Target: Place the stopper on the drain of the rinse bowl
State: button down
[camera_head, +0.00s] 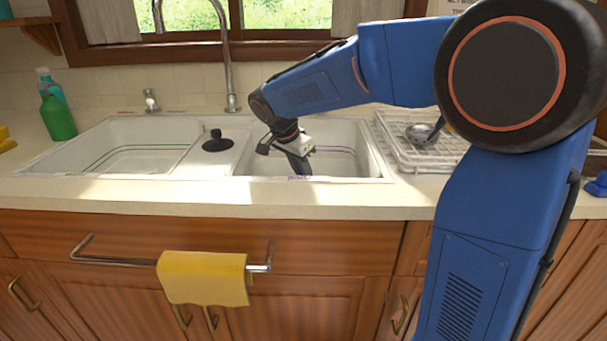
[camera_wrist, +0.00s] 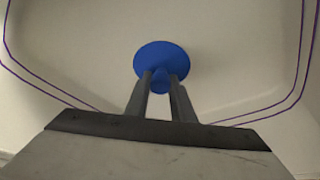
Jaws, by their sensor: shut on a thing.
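A blue stopper (camera_wrist: 160,61), a round disc with a small knob, shows in the wrist view with my gripper (camera_wrist: 160,83) shut on its knob. The stopper is over the pale floor of the right bowl (camera_head: 352,160), which has purple lines. I cannot tell whether it touches the floor. No drain shows; the stopper may cover it. In the head view my gripper (camera_head: 300,167) reaches down into this bowl, and the stopper is hidden. A small purple label, too small to read, is on its front rim.
The left bowl (camera_head: 120,137) has green lines. A black stopper-like thing (camera_head: 217,141) sits on the ledge between the bowls. The faucet (camera_head: 229,75) rises behind. A wire dish rack (camera_head: 403,150) with a ladle stands right of the sink. Green bottle (camera_head: 57,117) is far left.

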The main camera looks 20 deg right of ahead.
jog(key=c, duration=1.5)
grip_release()
jog(key=shift+f, duration=0.1)
jog(key=v, duration=1.2)
jog(key=shift+s, duration=0.1)
